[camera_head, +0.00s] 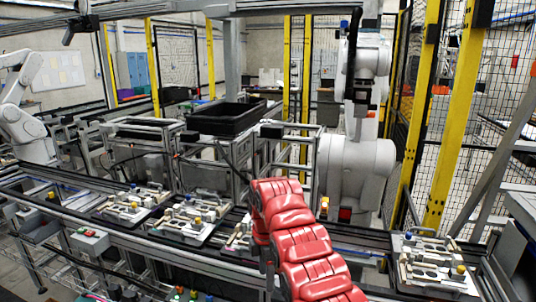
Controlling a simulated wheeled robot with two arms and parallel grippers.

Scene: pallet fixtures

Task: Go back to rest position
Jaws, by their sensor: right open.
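My red right arm rises from the bottom edge, right of the middle, and bends over at its top. My right gripper (268,270) hangs below the bend, partly hidden behind the red arm links. It is open, with nothing seen between its fingers, in front of the conveyor. My left gripper and left arm are not in view. Pallet fixtures sit on the conveyor line: one at the left (128,207), one left of my arm (190,218) and one at the right (436,264).
The conveyor rail (150,248) crosses in front of me. A black bin (226,119) sits on a metal frame behind it. A white robot arm (355,165) stands behind right, another (24,125) at far left. Yellow posts (455,120) and mesh fencing close the right side.

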